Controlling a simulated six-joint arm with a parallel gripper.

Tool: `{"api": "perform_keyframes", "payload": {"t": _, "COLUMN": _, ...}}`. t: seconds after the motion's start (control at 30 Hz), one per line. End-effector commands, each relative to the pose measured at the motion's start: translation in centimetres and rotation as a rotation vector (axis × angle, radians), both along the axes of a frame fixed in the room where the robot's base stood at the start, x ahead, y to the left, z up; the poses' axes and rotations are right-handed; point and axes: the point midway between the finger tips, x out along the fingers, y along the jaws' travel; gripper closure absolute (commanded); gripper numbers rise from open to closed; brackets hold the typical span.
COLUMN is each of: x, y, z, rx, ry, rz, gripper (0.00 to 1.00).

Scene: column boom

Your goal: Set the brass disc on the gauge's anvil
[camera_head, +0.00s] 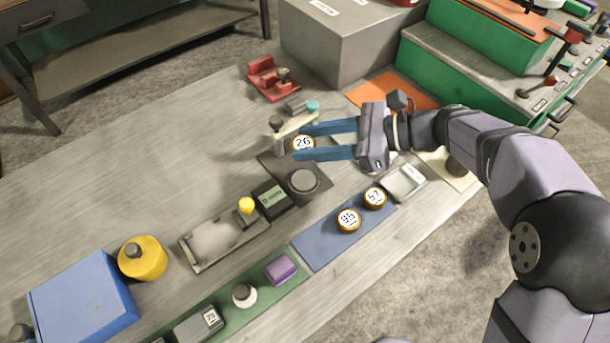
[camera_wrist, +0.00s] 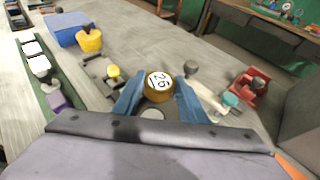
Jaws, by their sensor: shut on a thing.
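A brass disc with a white face marked 26 (camera_head: 303,144) is held between the two blue fingers of my gripper (camera_head: 299,143). In the wrist view the disc (camera_wrist: 158,86) sits between the fingertips, face up. The gauge has a dark base plate (camera_head: 322,192) with a round grey anvil (camera_head: 303,180), a display block (camera_head: 271,198), and a pale arm (camera_head: 296,123) with a dark knob and a teal knob. In the head view, the disc appears above and behind the anvil. In the wrist view a pale round surface (camera_wrist: 152,113), likely the anvil, shows just nearer than the disc.
Two more brass discs, marked 95 (camera_head: 348,220) and 57 (camera_head: 375,197), lie on a blue mat (camera_head: 318,246). A grey tray with a yellow knob (camera_head: 246,205) stands left of the gauge. A red fixture (camera_head: 272,78) and a grey box (camera_head: 345,45) are behind.

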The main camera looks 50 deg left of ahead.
Motion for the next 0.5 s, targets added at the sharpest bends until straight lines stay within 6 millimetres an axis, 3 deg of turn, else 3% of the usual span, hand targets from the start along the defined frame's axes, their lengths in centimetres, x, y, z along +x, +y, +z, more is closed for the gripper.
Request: {"api": "perform_keyframes", "payload": {"t": 0.5, "x": 0.0, "y": 0.0, "z": -5.9, "rx": 0.0, "ry": 0.001, "rz": 0.001, "gripper": 0.97}}
